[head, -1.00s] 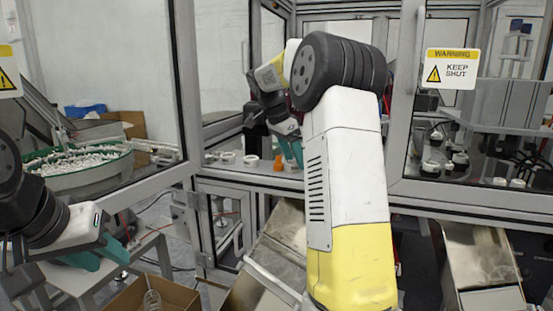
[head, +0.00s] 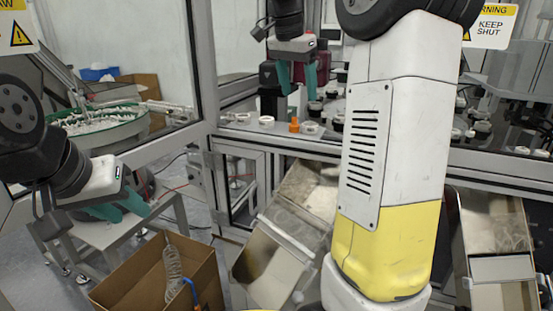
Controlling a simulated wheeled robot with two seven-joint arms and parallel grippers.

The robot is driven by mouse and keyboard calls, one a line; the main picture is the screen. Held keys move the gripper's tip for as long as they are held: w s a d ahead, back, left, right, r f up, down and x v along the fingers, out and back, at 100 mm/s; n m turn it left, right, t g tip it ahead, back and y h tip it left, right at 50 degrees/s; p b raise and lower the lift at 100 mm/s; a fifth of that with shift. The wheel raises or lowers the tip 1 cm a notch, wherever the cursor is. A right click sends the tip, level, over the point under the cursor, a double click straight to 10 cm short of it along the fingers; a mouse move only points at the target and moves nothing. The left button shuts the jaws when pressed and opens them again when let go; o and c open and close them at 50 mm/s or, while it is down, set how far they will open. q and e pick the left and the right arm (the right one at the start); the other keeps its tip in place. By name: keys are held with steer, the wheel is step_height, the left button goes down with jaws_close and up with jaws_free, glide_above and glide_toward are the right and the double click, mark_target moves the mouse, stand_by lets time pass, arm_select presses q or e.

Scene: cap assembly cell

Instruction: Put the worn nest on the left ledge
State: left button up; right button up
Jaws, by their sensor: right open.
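My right gripper (head: 297,82) is open, with its teal fingers pointing down above the cell's left ledge (head: 240,130); nothing shows between them. An orange piece (head: 294,125) stands on that ledge below the fingers, beside pale ring-shaped nests (head: 266,121) and (head: 311,127). Dark round nests (head: 315,107) sit further in. I cannot tell which nest is the worn one. My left gripper (head: 122,208) appears open and empty, low at the left, over a grey stand. My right forearm hides the middle of the cell.
A cardboard box (head: 120,275) with a clear coiled hose stands on the floor below. Metal chutes (head: 280,255) and (head: 495,235) slope under the cell. A green-rimmed bowl feeder (head: 100,125) is at left. Frame posts (head: 203,60) border the cell opening.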

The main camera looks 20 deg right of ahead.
steer(key=s+a+f+n+t+y, duration=0.1)
steer(key=s+a+f+n, duration=0.2)
steer(key=s, duration=0.4)
steer(key=s+a+f+n+t+y, duration=0.1)
steer(key=s+a+f+n+y, duration=0.1)
steer(key=s+f+n, duration=0.3)
steer(key=s+a+f+n+t+y, duration=0.2)
steer(key=s+a+f+n, duration=0.2)
steer(key=s, duration=0.7)
steer(key=shift+a+f, duration=0.25)
steer(key=shift+f, duration=0.65)
